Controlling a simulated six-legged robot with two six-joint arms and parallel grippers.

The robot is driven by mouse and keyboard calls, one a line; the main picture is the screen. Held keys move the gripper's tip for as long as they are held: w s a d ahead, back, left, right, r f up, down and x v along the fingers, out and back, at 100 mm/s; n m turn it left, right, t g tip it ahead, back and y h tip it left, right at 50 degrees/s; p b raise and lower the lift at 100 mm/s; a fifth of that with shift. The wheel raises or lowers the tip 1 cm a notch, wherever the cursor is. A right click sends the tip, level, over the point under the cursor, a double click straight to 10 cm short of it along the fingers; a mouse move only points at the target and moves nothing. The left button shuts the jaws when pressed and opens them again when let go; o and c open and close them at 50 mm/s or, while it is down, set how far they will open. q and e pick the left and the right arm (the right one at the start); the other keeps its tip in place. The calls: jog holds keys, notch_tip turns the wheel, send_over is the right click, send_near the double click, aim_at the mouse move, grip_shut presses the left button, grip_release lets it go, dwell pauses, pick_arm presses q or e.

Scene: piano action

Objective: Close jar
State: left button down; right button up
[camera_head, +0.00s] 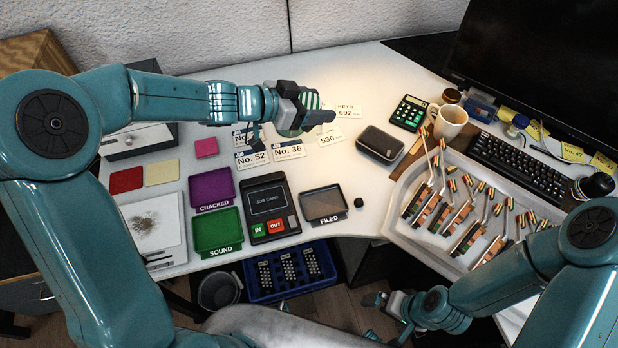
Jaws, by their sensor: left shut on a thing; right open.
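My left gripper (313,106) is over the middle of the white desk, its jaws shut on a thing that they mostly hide. A pale green, glassy round part shows just below the jaws and looks like the jar (289,132). Its mouth is hidden, and I cannot tell whether a lid is on it. A small dark round piece (358,202) lies by the desk's front edge; I cannot tell whether it is a lid. My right gripper (384,304) is open and low, in front of the desk, away from the jar.
Number cards (288,150) lie under the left gripper. A dark case (379,145) and a calculator (409,113) are to its right. The purple tray (211,189), green tray (218,231) and grey tray (323,204) line the front. A pale tray (405,226) holds several piano action parts.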

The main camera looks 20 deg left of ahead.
pick_arm(q)
notch_tip(320, 180, down, 16)
jog(key=b, duration=0.5)
jog(key=shift+r, duration=0.2)
notch_tip(320, 180, down, 4)
jog(key=shift+f+b, duration=0.2)
jog(key=shift+b, duration=0.4)
jog(key=shift+c, duration=0.9)
grip_release()
jog(key=shift+f, duration=0.15)
